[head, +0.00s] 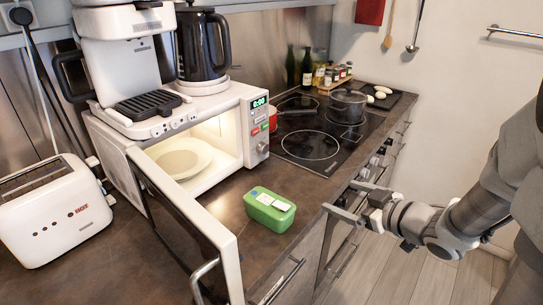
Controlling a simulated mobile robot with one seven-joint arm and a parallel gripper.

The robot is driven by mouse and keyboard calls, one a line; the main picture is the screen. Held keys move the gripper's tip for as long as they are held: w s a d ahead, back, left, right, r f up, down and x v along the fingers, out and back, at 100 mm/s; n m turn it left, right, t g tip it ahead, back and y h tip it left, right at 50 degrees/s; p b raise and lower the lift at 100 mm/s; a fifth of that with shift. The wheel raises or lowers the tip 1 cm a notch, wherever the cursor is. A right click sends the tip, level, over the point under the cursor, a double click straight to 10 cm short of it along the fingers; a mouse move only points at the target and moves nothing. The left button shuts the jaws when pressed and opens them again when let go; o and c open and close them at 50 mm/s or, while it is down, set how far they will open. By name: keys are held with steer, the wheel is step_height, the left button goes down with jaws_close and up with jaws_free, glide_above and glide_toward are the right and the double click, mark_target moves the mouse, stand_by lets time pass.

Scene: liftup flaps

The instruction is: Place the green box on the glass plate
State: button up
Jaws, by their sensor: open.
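The green box (269,209) has a lighter green lid with labels on it. It lies on the brown counter, just to the right of the open microwave door. The glass plate (183,163) is a pale round plate inside the lit microwave, and nothing is seen on it. My gripper (340,197) is open and empty, to the right of the green box and apart from it, near the counter's front edge. Its fingers point left, towards the box.
The microwave (225,118) has its door (190,225) swung open towards the front. A coffee machine and a black kettle (203,45) stand on top. A toaster (52,212) is at left. The stove (325,130) with a pot (347,103) lies behind the box.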

steer(key=s+a+f+n+g+y+b, duration=0.1)
steer(key=s+a+f+y+b, duration=0.15)
steer(key=s+y, duration=0.2)
steer(key=b, duration=0.2)
glide_toward(269, 202)
steer(key=shift+g+y, duration=0.4)
steer(key=shift+y, duration=0.05)
steer(key=x, duration=0.5)
steer(key=shift+w+d, duration=0.3)
steer(key=shift+w, duration=0.15)
steer(key=x, duration=0.2)
steer(key=b+x, duration=0.1)
steer(key=x, duration=0.1)
steer(key=shift+a+f+b, duration=0.15)
steer(key=shift+f+b, duration=0.15)
steer(key=shift+f, duration=0.1)
steer(key=shift+w+a, duration=0.25)
steer(key=shift+a, duration=0.05)
jaws_close()
